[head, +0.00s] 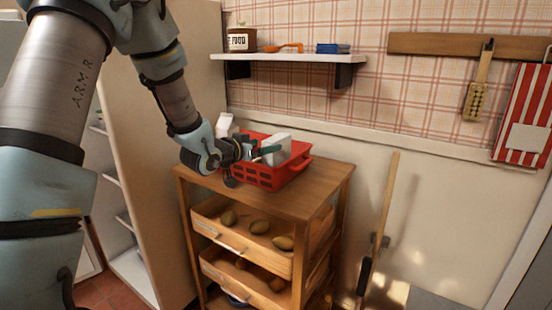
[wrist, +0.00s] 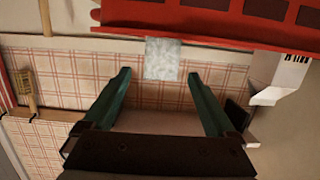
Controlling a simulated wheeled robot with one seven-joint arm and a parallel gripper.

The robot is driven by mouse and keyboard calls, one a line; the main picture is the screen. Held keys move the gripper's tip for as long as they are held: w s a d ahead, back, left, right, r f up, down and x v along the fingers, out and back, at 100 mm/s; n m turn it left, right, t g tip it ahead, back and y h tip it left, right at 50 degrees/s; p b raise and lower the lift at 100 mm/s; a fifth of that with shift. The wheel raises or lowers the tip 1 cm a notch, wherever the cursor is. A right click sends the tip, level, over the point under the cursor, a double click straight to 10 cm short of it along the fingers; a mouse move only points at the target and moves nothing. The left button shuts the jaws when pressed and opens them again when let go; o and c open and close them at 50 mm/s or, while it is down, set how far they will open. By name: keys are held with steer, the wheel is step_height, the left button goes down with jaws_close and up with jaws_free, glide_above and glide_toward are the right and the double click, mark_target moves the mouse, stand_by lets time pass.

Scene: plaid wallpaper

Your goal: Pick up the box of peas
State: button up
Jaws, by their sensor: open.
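My gripper (head: 264,152) is open at the near left side of a red basket (head: 298,172) on top of a wooden cart. A pale, whitish box (head: 279,146) sticks up from the basket beside the gripper fingers, which partly hide it. No label on it is readable, so I cannot tell for sure that it is the peas. In the wrist view, my gripper's green fingers (wrist: 159,74) are spread apart, with nothing clearly between them. A pale, mottled block (wrist: 165,57) shows just beyond the fingertips, below the red basket edge (wrist: 190,20).
A white carton (head: 226,124) stands behind my wrist, left of the basket; a white carton also shows in the wrist view (wrist: 285,72). The wooden cart (head: 325,176) has drawers holding several potato-like items. A wall shelf (head: 290,58) hangs above; a broom handle (head: 382,215) leans at right.

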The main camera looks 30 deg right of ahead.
mark_target(277, 142)
steer(key=x, duration=0.2)
steer(key=shift+w+d, duration=0.2)
steer(key=shift+d, duration=0.1)
steer(key=p+x, duration=0.2)
steer(key=x, duration=0.2)
steer(key=shift+r+p, duration=0.1)
steer(key=shift+p, duration=0.25)
steer(key=shift+w+d+f, duration=0.2)
steer(key=shift+w+d, duration=0.1)
steer(key=shift+d, duration=0.2)
jaws_close()
